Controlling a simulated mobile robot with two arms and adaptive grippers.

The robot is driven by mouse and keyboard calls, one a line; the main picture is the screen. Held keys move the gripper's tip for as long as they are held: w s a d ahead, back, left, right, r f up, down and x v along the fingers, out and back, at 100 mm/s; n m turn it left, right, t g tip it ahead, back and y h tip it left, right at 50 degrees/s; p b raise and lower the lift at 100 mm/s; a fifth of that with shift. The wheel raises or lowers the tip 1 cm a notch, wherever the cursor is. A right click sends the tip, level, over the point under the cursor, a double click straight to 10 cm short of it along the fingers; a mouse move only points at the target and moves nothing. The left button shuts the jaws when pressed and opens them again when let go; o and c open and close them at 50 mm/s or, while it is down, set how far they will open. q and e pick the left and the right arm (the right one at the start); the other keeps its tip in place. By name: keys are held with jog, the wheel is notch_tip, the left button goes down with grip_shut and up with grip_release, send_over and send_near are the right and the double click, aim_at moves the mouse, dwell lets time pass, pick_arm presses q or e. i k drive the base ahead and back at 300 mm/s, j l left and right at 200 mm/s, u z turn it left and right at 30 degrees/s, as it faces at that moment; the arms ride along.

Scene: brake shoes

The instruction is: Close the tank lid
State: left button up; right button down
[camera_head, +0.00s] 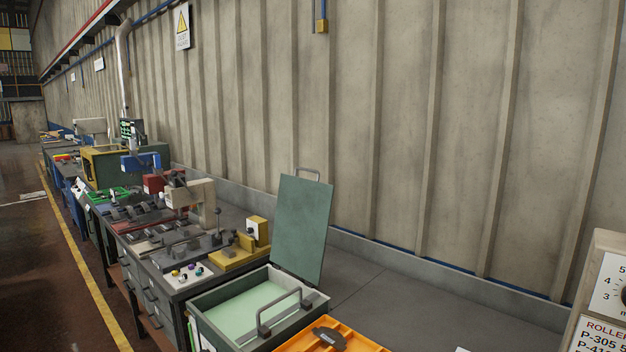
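The tank (203,300) is a dark grey-green open box at the lower middle of the head view, with pale green liquid or floor inside. Its lid (303,228) stands upright, open, along the tank's back right side. A grey handle (307,173) sits on the lid's top edge. A second grey bar handle (279,312) stands at the tank's front right side; what it is fixed to is unclear. Neither of my grippers is in view.
An orange tray (365,345) holding a dark curved part (331,337) is right of the tank. A bench with machines (190,200) and a yellow fixture (240,257) stands to the left. The wall is behind.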

aim_at(303, 213)
jog(key=i+j, duration=0.55)
jog(key=j, duration=0.15)
jog(key=i+j+u, duration=0.15)
jog(key=i+j, duration=0.4)
jog(key=j, duration=0.15)
